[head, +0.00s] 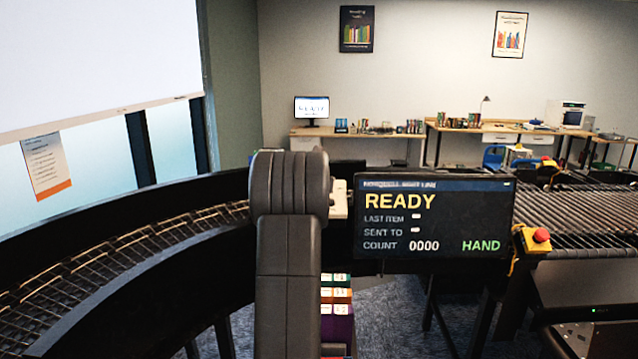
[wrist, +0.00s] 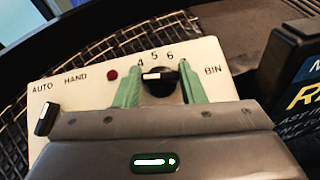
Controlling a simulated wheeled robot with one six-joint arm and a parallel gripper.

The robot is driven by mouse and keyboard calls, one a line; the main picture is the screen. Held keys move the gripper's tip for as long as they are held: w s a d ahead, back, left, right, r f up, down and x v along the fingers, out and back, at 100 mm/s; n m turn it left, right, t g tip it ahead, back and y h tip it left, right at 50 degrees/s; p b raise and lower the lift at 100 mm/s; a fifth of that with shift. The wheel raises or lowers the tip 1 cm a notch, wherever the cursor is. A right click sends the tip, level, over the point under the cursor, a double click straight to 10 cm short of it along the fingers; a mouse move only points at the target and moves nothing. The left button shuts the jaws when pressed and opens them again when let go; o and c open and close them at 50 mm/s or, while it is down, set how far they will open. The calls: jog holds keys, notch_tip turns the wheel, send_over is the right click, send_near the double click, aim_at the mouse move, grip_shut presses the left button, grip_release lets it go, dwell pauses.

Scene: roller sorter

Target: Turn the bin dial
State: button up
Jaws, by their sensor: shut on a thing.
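The bin dial (wrist: 158,78) is a black round knob with a white pointer mark, on a pale control panel (wrist: 215,85) in the wrist view. The numbers 4, 5 and 6 show above it and the word BIN stands to its right. My gripper (wrist: 158,88) has its green fingers on either side of the dial, shut on it. The dial's lower part is hidden by my gripper. In the head view my arm hides most of the panel (head: 339,198); only a pale strip shows.
An AUTO/HAND switch (wrist: 46,115) and a red lamp (wrist: 112,75) are on the same panel. A screen (head: 433,217) right of my arm reads READY, COUNT 0000, HAND. A curved roller conveyor (head: 120,245) runs left; a red stop button (head: 541,235) is at right.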

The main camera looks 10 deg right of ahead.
jog(key=m+h, duration=0.1)
jog(key=m+g, duration=0.1)
jog(key=m+h, duration=0.1)
jog(key=shift+w+a+m+g+h+p, duration=0.15)
jog(key=shift+a+m+g+h+p, duration=0.15)
jog(key=shift+m+g+p, duration=0.1)
jog(key=m+g+h, duration=0.2)
jog(key=m, duration=0.2)
jog(key=shift+w+g, duration=0.15)
jog(key=shift+g, duration=0.25)
jog(key=m+g, duration=0.2)
jog(key=m, duration=0.1)
jog(key=m+g+h, duration=0.1)
jog(key=m+g, duration=0.2)
jog(key=shift+w+r+m+h, duration=0.15)
jog(key=shift+m+h, duration=0.15)
jog(key=shift+m+g, duration=0.4)
jog(key=shift+m, duration=0.1)
jog(key=o, duration=1)
jog(key=v, duration=1.2)
